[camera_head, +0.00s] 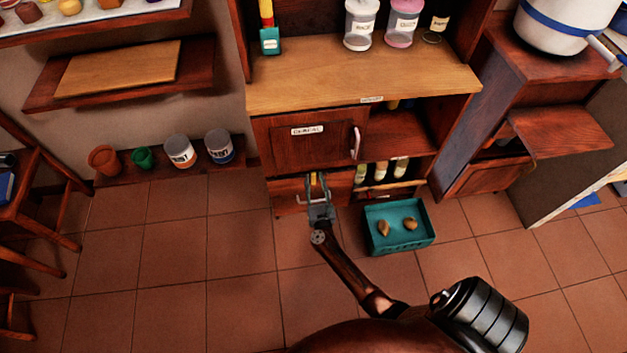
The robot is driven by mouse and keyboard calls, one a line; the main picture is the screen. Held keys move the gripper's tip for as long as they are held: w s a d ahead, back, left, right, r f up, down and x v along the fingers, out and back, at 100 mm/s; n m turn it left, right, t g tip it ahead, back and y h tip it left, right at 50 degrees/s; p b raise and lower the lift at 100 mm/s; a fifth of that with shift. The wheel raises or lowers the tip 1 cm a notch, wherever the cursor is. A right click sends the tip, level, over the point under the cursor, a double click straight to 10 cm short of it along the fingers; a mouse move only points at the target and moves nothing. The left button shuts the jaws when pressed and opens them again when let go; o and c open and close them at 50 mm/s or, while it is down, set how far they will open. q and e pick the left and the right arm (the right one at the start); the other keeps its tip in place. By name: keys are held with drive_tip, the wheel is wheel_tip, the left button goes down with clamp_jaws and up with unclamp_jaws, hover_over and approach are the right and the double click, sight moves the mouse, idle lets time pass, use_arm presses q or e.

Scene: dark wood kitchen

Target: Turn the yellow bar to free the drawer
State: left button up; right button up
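The yellow bar (314,178) shows as a small yellow patch at the top of the lower drawer front, in the middle of the view. The drawer (288,193) is a dark wood front under the cabinet door and looks closed. My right gripper (317,182) is at the drawer front, its two fingers pointing at it with the yellow bar between them. Whether the fingers press on the bar is too small to tell. The gripper hides part of the bar and the drawer. My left gripper is not in view.
A teal crate (373,241) with two brown items stands on the floor right of my gripper. A cabinet door with a light handle (356,143) is just above. Bottles (380,170) fill the shelf to the right.

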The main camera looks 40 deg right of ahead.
drive_tip(key=shift+w+d, duration=0.1)
drive_tip(key=shift+w, duration=0.1)
clamp_jaws()
idle(0.3)
